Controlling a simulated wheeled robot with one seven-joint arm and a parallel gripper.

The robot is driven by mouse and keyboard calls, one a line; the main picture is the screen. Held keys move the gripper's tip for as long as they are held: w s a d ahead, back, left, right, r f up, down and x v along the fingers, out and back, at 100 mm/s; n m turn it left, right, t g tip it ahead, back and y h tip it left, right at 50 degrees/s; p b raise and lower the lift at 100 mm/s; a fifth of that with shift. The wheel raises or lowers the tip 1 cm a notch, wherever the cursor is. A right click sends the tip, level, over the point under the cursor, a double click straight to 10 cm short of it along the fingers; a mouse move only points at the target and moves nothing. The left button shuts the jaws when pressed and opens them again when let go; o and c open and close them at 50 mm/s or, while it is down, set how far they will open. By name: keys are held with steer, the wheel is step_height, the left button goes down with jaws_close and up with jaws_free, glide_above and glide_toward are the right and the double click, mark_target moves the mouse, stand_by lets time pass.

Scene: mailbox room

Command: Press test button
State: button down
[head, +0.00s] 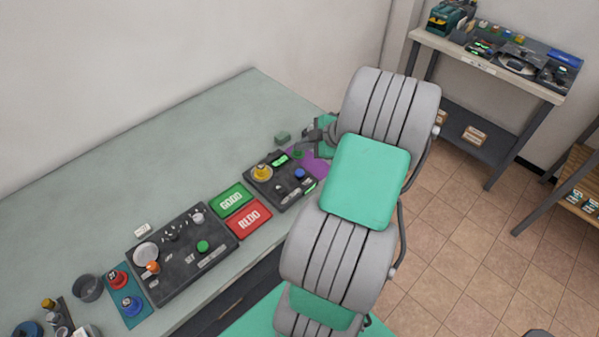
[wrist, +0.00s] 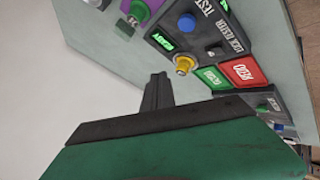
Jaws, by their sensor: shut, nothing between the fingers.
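The lock tester is a dark box (head: 283,180) on the grey-green bench, left of my arm in the head view. Its blue button (head: 300,173) is on the top face. In the wrist view the blue button (wrist: 187,23) sits beside the TEST lettering. A yellow lock cylinder (wrist: 184,64) stands upright in the tester, near a lit green display (wrist: 162,41). My gripper (wrist: 158,82) is shut and empty, apart from the button, with its tips short of the tester in the wrist picture. In the head view my gripper is partly hidden by my arm.
Green GOOD (head: 233,201) and red REDO (head: 250,216) pads lie left of the tester. A larger dark control box (head: 182,252) is further left. The bench's back is clear.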

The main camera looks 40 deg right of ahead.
mark_target(302, 173)
step_height(302, 173, down, 8)
steer(key=b, duration=0.4)
steer(key=shift+f, duration=0.45)
steer(key=shift+b, duration=0.4)
stand_by(1.3)
steer(key=shift+f+b, duration=0.45)
steer(key=shift+b, duration=0.2)
steer(key=shift+f+b, duration=0.45)
steer(key=shift+b, duration=0.15)
stand_by(0.5)
stand_by(0.3)
steer(key=shift+r, duration=0.95)
